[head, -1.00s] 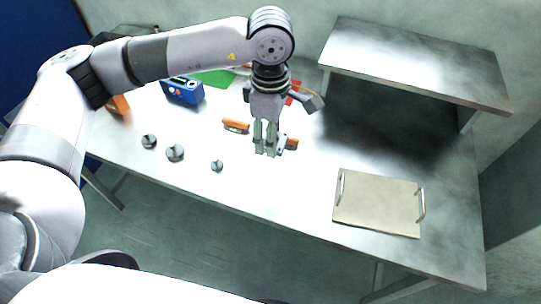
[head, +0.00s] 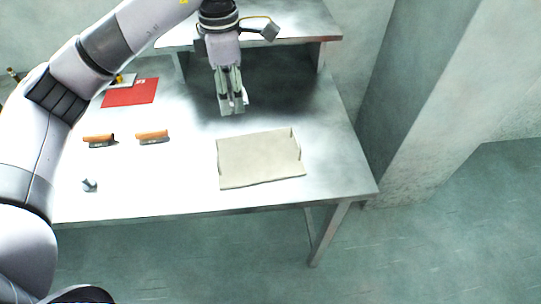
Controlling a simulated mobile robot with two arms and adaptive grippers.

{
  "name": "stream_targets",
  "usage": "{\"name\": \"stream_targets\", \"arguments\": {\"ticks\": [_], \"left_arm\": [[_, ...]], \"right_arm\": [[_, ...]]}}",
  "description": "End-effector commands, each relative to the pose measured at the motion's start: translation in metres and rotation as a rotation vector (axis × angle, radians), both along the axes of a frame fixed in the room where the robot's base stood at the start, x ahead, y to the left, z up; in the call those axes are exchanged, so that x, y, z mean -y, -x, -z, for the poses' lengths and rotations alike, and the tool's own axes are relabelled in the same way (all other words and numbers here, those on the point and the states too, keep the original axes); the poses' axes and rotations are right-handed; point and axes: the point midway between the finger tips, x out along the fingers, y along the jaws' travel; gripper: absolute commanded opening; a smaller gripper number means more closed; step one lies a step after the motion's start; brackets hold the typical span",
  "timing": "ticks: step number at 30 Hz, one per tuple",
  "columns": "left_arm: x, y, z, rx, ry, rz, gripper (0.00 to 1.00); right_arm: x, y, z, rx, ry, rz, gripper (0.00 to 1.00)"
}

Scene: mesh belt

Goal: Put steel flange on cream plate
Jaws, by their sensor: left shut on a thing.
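The cream plate (head: 260,160) lies flat on the steel table, a shallow rectangular tray with nothing on it. My left gripper (head: 233,108) points down just behind the plate's far left part in the picture, apart from it. Its fingers are shut on a small grey piece (head: 242,97), which looks like the steel flange and is mostly hidden by the fingers. My right gripper is not in view.
Two orange-handled tools (head: 152,136) and a small grey part (head: 89,185) lie left of the plate. A red mat (head: 130,93) is farther back. A raised steel shelf (head: 285,28) stands behind the gripper, and a wall pillar (head: 425,110) is right of the table.

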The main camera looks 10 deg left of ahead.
Motion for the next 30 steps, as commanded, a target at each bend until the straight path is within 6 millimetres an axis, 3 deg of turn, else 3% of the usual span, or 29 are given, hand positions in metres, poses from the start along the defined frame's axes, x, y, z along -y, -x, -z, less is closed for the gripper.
{"name": "stream_targets", "arguments": {"ticks": [7, 15, 25, 30], "left_arm": [[0.000, 0.002, 0.062, -0.007, -0.001, 0.000, 0.06], [0.000, 0.001, 0.126, -0.003, 0.000, 0.002, 0.06], [0.000, 0.001, 0.155, -0.002, 0.001, 0.002, 0.06], [0.000, 0.001, 0.181, -0.003, 0.000, 0.001, 0.06]], "right_arm": [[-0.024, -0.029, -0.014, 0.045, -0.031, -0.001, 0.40], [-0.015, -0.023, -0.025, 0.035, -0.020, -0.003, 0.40], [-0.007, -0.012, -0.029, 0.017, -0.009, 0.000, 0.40], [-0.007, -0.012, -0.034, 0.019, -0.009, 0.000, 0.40]]}}
